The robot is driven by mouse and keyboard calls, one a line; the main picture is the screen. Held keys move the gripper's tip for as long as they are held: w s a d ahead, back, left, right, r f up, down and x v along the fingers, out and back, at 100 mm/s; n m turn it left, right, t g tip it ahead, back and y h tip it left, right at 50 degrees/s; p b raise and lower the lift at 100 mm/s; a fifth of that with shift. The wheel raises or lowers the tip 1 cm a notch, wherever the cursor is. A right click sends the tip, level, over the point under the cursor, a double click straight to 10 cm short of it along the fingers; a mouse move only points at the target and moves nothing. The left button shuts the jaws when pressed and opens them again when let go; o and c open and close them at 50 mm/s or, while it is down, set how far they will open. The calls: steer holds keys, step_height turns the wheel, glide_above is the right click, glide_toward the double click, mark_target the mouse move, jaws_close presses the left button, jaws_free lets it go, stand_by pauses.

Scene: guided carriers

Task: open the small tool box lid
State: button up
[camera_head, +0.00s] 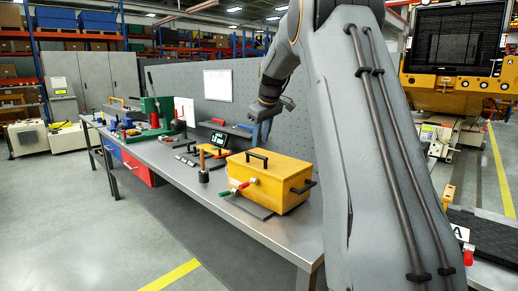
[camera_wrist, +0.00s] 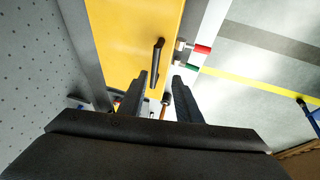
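The yellow tool box (camera_head: 282,186) stands on the grey workbench, and its lid (camera_head: 268,165) looks shut. A black bar handle (camera_head: 257,157) is on the lid, and another black handle (camera_head: 303,187) is on the right end. My gripper (camera_head: 266,110) is above the bench, over and behind the box, apart from it. In the wrist view my gripper (camera_wrist: 163,92) has its two dark fingers spread with nothing between them. The yellow lid (camera_wrist: 125,40) and its black handle (camera_wrist: 157,62) lie beyond the fingertips, the handle roughly in line with the gap.
A wooden-handled mallet (camera_head: 203,170) stands to the left. A green vise (camera_head: 153,115) is farther along the bench (camera_head: 290,232). A grey pegboard (camera_head: 237,92) rises behind.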

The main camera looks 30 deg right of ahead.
mark_target(258, 156)
steer(key=shift+w+d+r+p+x, duration=0.15)
steer(key=shift+p+x, duration=0.2)
steer(key=shift+x, duration=0.9)
steer(key=shift+w+d+p+x, duration=0.15)
steer(key=shift+p+x, duration=0.2)
steer(key=shift+x, duration=0.85)
steer(key=shift+w+d+r+p+x, duration=0.15)
steer(key=shift+p+x, duration=0.2)
steer(key=shift+x, duration=0.9)
steer(key=shift+a, duration=0.1)
jaws_close()
